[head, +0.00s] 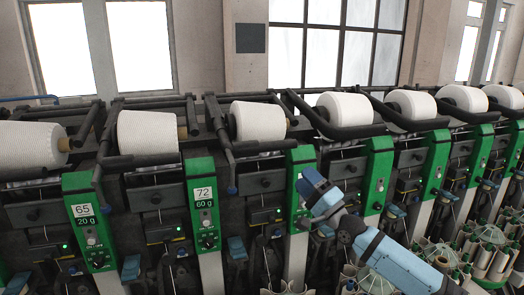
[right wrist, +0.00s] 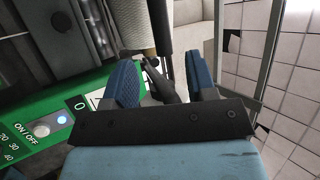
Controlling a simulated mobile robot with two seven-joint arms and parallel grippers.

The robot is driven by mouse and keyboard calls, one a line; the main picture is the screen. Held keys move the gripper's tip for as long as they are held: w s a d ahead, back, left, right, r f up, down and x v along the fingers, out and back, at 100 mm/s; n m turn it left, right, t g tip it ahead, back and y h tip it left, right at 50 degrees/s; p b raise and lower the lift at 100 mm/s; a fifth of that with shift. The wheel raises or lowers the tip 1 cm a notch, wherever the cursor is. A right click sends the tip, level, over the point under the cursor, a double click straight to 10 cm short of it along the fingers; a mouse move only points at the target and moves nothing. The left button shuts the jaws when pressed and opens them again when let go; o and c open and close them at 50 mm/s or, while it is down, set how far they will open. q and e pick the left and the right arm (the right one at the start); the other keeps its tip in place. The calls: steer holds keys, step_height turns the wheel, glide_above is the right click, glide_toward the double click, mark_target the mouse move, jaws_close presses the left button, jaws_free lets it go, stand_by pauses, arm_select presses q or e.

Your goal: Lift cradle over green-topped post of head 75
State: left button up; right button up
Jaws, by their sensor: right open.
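A row of winding heads carries green-topped posts; the signs read 65 on one post (head: 90,220) and 72 on another (head: 205,205). The green-topped post (head: 299,158) to the right of 72 stands behind my right gripper (head: 314,188), and I cannot read a 75 on it. A dark cradle arm (head: 305,108) and a white cone (head: 345,108) are above it. In the right wrist view my gripper (right wrist: 163,82) is open, its blue fingers on either side of a dark bar (right wrist: 158,78), apparently the cradle's handle. I cannot tell whether they touch it. My left gripper is not in view.
A green panel (right wrist: 40,128) with an ON/OFF button lies close to the left of the gripper in the wrist view. More white cones (head: 411,104) and posts continue right. Bobbin magazines (head: 488,255) crowd the lower right, near my arm.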

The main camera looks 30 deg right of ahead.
mark_target(277, 147)
steer(key=p+x, duration=0.3)
steer(key=x, duration=0.9)
steer(key=shift+w+r, duration=0.1)
steer(key=shift+w, duration=0.1)
steer(key=shift+w+a+r, duration=0.1)
steer(key=shift+w+r, duration=0.05)
steer(key=shift+w, duration=0.25)
jaws_close()
